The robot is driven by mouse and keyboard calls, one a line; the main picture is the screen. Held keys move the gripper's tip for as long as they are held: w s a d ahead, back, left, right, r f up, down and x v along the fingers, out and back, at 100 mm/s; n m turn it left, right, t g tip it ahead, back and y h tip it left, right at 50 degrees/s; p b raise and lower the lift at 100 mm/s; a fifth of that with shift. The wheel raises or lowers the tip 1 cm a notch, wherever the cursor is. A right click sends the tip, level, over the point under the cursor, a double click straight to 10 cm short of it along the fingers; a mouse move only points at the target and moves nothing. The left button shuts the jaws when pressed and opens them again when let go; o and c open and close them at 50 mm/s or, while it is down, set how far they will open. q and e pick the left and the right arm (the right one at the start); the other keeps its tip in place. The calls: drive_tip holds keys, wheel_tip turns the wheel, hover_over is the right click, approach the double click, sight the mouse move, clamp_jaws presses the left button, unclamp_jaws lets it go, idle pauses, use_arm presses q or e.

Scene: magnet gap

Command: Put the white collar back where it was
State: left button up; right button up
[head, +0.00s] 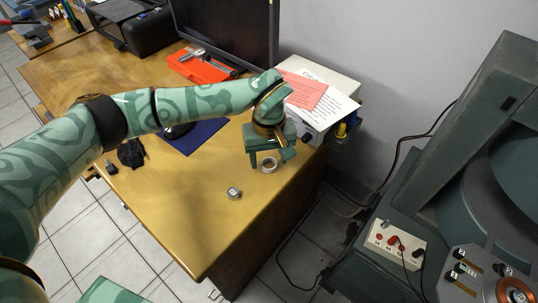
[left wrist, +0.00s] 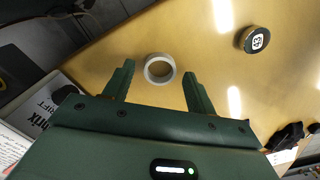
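The white collar (head: 269,165) is a short pale ring that appears to lie flat on the wooden desk, near its right side. It also shows in the left wrist view (left wrist: 147,70), with bare wood through its hole. My left gripper (head: 271,160) is open above the collar and points down at the desk. In the left wrist view the collar sits between the tips of the two spread green fingers (left wrist: 158,64), with room on both sides. No contact shows. My right gripper is not in view.
A small round labelled puck (head: 233,193) stands on the desk nearer the front. A blue mat (head: 203,133), an orange tray (head: 203,68) with a caliper, and papers (head: 330,104) lie farther back. Grey equipment (head: 430,130) stands right of the desk.

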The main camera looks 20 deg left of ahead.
use_arm(q)
drive_tip(key=shift+r, duration=0.1)
wheel_tip(320, 180, up, 12)
drive_tip(key=p, duration=0.4)
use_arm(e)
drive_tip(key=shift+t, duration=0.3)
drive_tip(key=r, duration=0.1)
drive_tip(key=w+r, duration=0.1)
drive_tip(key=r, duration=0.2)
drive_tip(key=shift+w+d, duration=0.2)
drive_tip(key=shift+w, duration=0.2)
